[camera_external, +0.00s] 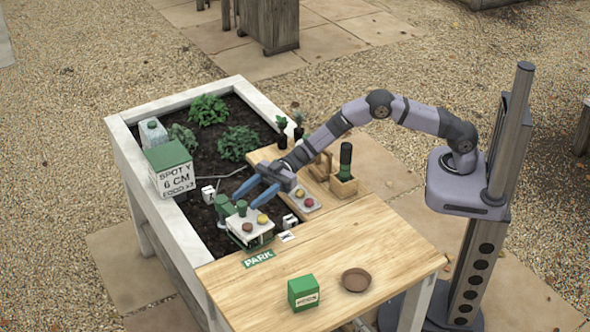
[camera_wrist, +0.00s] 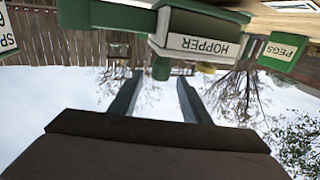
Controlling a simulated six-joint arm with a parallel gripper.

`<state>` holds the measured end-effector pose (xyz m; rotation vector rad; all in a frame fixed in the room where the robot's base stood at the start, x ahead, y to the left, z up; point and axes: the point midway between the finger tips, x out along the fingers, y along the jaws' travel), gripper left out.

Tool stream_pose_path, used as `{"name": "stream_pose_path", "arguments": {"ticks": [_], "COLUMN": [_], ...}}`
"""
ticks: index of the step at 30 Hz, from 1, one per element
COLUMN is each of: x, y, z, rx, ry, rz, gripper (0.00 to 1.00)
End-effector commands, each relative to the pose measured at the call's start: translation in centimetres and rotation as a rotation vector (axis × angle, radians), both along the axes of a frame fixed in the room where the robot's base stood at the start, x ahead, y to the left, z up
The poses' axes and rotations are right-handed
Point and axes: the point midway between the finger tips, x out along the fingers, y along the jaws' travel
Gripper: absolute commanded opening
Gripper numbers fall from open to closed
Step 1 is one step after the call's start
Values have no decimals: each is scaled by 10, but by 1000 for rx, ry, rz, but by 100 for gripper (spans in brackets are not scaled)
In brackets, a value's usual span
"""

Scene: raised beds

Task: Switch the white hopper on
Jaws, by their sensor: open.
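The white hopper (camera_external: 243,239) stands at the bed's near end in the external view, with green parts and a brown and a yellow round piece on it. In the wrist view, which is upside down, a white label reading HOPPER (camera_wrist: 203,45) sits on a green and white body. A green cylinder (camera_wrist: 162,69) sticks out near the space between my fingertips. My gripper (camera_external: 249,197) is open and empty, its blue fingers just above and beside the hopper. Both fingers also show in the wrist view (camera_wrist: 155,84). I cannot tell which part is the switch, or its position.
A white box (camera_external: 303,206) with yellow and red pieces lies right of the hopper.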

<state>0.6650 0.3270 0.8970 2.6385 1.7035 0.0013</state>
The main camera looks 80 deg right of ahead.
Motion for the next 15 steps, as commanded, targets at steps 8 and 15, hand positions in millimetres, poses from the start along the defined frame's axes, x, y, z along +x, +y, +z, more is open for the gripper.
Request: {"name": "stream_pose_path", "arguments": {"ticks": [8,15], "x": [11,15], "y": [27,34], "z": [0,0], "rx": [0,0], "ry": [1,1], "rz": [1,-1], "gripper": [43,43]}}
